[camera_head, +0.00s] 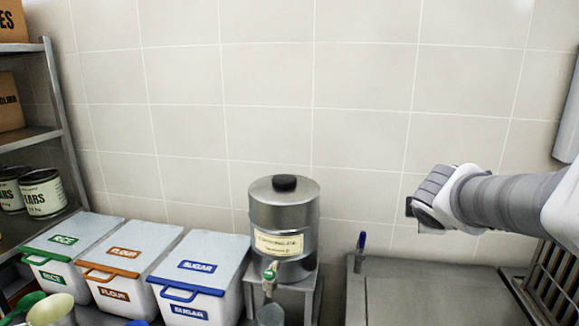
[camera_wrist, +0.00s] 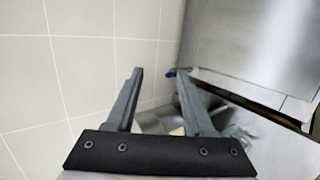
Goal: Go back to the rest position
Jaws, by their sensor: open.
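My arm reaches in from the right edge of the head view, raised in front of the tiled wall. Its end is turned mostly away there, so the fingers are hard to make out. In the wrist view my gripper (camera_wrist: 160,75) shows two grey fingers standing apart with nothing between them. The gripper is open and empty. It is above the steel counter (camera_head: 440,285) and touches nothing that I can see.
A steel urn (camera_head: 284,215) with a tap stands on a metal stand in the middle. Bins labelled rice (camera_head: 70,245), flour (camera_head: 125,260) and sugar (camera_head: 200,270) are at left, beside a shelf (camera_head: 50,120) with cans. A blue-handled tool (camera_head: 361,242) stands at the counter's left end.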

